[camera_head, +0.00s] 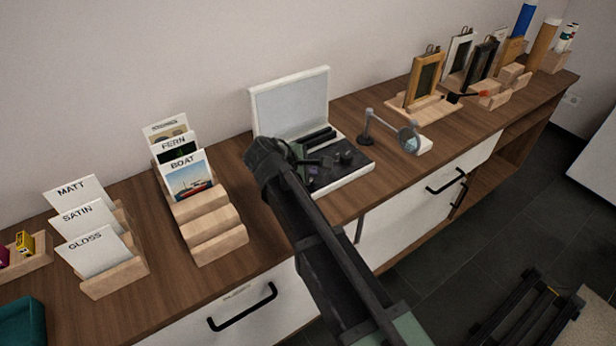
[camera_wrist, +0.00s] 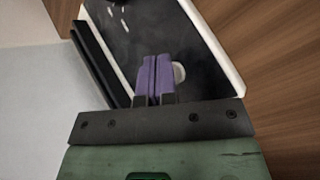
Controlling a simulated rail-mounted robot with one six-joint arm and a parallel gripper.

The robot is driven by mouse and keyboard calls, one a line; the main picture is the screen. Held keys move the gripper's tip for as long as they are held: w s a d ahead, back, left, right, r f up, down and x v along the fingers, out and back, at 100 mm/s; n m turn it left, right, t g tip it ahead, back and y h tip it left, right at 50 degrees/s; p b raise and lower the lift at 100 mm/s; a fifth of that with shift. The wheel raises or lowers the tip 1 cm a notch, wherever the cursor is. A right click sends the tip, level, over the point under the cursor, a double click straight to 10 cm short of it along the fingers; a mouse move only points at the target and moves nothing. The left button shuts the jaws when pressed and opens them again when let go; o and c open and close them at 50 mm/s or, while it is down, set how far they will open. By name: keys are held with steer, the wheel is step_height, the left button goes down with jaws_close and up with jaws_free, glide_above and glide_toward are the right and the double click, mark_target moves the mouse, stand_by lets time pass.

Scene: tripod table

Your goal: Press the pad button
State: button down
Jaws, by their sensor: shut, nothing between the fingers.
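An open white case (camera_head: 365,178) with a raised pale grey lid (camera_head: 290,100) stands mid-counter. Its black inner panel (camera_wrist: 130,30) carries dark raised bars, which show at the left in the wrist view (camera_wrist: 98,62). My gripper (camera_wrist: 155,76) is over this panel with its purple fingers together and nothing between them. A pale round spot (camera_wrist: 180,72) shows just right of the fingertips, partly hidden by them; it may be the pad button, but I cannot tell for sure. Contact is also unclear. In the head view my arm covers the case's front left.
A magnifier on a stand (camera_head: 368,125) is close right of the case. A stepped wooden rack (camera_head: 215,222) with picture cards stands left, beside a MATT, SATIN and GLOSS card rack (camera_head: 115,280). Framed items (camera_head: 425,77) stand farther right. Bare wood (camera_head: 160,300) lies along the front.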

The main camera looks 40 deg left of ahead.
steer(key=shift+r+p, duration=0.75)
steer(key=shift+r, duration=0.1)
step_height(320, 180, up, 6)
steer(key=p, duration=0.6)
stand_by(0.8)
